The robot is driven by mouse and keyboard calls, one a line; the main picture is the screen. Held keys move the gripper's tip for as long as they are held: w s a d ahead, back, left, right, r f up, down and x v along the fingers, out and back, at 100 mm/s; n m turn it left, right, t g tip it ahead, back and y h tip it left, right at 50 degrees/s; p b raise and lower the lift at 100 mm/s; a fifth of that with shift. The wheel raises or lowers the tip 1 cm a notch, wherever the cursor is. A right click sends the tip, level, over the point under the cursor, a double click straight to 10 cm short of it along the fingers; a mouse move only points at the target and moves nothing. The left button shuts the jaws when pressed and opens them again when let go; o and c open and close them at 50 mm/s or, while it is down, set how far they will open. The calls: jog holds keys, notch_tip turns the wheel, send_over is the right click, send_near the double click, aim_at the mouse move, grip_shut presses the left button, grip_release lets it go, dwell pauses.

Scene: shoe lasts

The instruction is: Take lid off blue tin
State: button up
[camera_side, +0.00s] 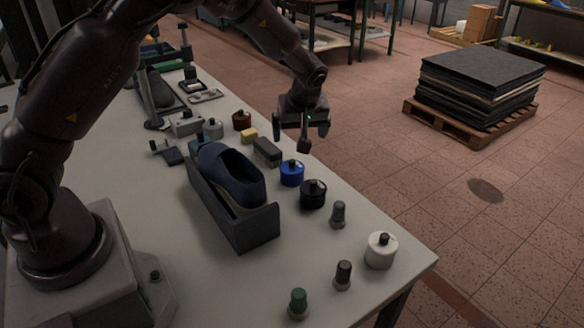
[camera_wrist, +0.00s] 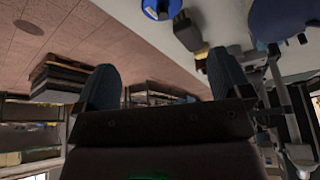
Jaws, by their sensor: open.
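The blue tin (camera_side: 291,175) stands on the table near its right edge, with a dark-knobbed lid (camera_side: 292,165) on top. It also shows at the top of the wrist view (camera_wrist: 160,8), partly cut off. My gripper (camera_side: 303,137) is in the air above and slightly behind the tin, apart from it. Its two fingers are spread, and they also show in the wrist view (camera_wrist: 165,85) with nothing between them.
A black tin (camera_side: 313,194) stands close beside the blue tin, and a dark block (camera_side: 267,152) lies on its other side. A blue shoe (camera_side: 232,175) sits in a grey holder (camera_side: 236,226) to the left. A white tin (camera_side: 380,251) and several small bottles stand nearer the front corner.

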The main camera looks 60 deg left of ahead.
aim_at(292, 161)
jog(key=shift+n, duration=0.3)
jog(key=x, duration=1.3)
jog(key=shift+s+a, duration=0.15)
jog(key=shift+s, duration=0.05)
jog(key=c, duration=1)
